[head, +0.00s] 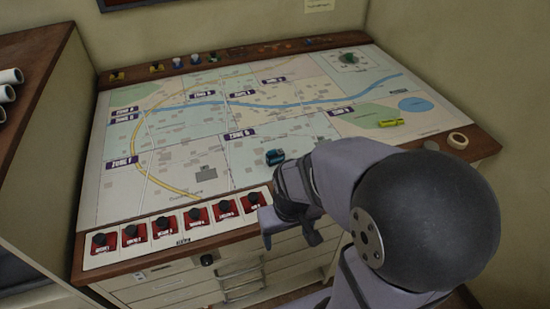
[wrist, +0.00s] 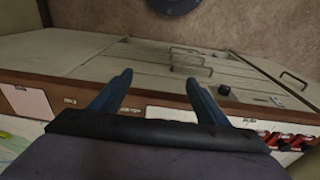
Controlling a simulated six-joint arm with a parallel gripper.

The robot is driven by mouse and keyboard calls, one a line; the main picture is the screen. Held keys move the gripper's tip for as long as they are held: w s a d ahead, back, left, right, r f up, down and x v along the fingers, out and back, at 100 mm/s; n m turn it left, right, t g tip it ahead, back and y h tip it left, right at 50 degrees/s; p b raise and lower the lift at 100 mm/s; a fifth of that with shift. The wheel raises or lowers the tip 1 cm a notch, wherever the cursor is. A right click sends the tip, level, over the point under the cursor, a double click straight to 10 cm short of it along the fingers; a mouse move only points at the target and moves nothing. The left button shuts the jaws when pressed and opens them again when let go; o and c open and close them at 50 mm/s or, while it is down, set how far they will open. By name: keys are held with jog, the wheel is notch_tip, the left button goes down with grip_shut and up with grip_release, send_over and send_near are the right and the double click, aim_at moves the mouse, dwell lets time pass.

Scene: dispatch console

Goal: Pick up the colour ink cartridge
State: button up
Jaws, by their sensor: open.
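A small teal-and-dark block (head: 274,157) lies on the map near its lower middle, just beyond my wrist in the head view. It may be the colour ink cartridge, but it is too small to be sure. My gripper (head: 288,232) hangs at the table's front edge, nearer the camera than the block and apart from it. In the wrist view my gripper (wrist: 160,76) has its two blue fingers spread with nothing between them. The wrist view faces the drawer fronts and floor, and the block does not show there.
The map table (head: 180,180) has a row of red switch panels (head: 165,227) along its front edge. A yellow object (head: 390,122) and a tape roll (head: 458,141) lie at the right. Small knobs line the back ledge. Drawers (head: 240,275) sit below. Much of the map is clear.

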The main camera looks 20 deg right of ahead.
aim_at(277, 157)
jog(key=w+d+f+t, duration=0.1)
jog(key=w+d+t, duration=0.1)
jog(key=w, duration=0.3)
jog(key=w+d+f+t+b, duration=0.1)
jog(key=w+d+t, duration=0.1)
jog(key=w, duration=0.3)
jog(key=w+d+f+t, duration=0.1)
jog(key=w+d, duration=0.1)
jog(key=w, duration=0.3)
jog(key=shift+w+d+f+t+h, duration=0.2)
jog(key=shift+d+f+t+h, duration=0.1)
jog(key=shift+d+t, duration=0.1)
jog(key=w+t, duration=0.1)
jog(key=w, duration=0.1)
jog(key=w+d+t+y+b, duration=0.1)
jog(key=w+t, duration=0.1)
jog(key=w, duration=0.1)
jog(key=w+d+n+t, duration=0.1)
jog(key=w+t, duration=0.1)
jog(key=w, duration=0.1)
jog(key=shift+w+r+y+b, duration=0.15)
jog(key=shift+r+y+b, duration=0.15)
jog(key=shift+b, duration=0.05)
jog(key=shift+w+r+t+y, duration=0.3)
jog(key=shift+w+r+t, duration=0.15)
jog(key=shift+t, duration=0.35)
jog(key=shift+a, duration=0.1)
